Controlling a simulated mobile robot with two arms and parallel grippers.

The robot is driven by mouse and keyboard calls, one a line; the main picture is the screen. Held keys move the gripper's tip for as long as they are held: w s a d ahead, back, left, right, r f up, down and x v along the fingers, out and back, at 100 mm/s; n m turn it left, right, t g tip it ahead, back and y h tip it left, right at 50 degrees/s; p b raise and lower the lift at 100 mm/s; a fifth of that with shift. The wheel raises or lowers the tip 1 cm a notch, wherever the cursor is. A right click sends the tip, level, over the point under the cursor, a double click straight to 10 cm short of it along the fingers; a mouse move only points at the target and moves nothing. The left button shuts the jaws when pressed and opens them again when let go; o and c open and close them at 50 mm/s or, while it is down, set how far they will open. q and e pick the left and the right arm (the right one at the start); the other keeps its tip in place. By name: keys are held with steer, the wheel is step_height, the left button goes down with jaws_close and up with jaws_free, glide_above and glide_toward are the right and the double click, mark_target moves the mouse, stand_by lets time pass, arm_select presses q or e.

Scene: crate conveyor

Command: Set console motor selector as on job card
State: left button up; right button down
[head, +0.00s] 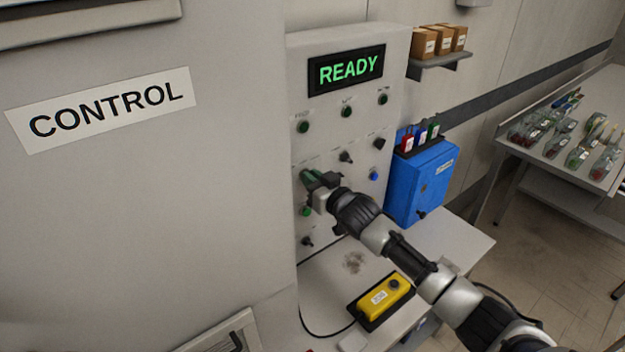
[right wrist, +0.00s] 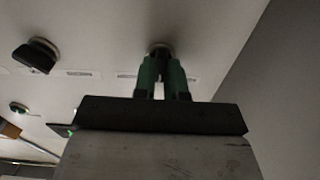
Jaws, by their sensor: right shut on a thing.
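The console panel (head: 325,135) is a grey upright board with a lit green READY display (head: 346,70). My right gripper (head: 309,178) is at the panel's left side, its green fingers shut on a small dark selector knob. In the right wrist view the fingers (right wrist: 161,76) straddle that knob (right wrist: 158,48), which is mostly hidden, so its pointing direction cannot be told. Another black selector (head: 346,157) is to the right of the gripper; a black knob also shows in the right wrist view (right wrist: 37,55). The small labels are unreadable. I cannot identify the job card. My left gripper is out of view.
A large grey CONTROL cabinet (head: 150,220) fills the left. A blue box (head: 421,183) with coloured tags is right of the panel. A yellow control box (head: 383,297) lies on the bench below.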

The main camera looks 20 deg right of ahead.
stand_by(0.5)
steer(key=c, duration=1.2)
jaws_free()
steer(key=shift+s, duration=0.1)
steer(key=b+v, duration=0.2)
steer(key=v, duration=0.8)
steer(key=shift+s+d+b, duration=0.15)
steer(key=shift+s+b, duration=0.15)
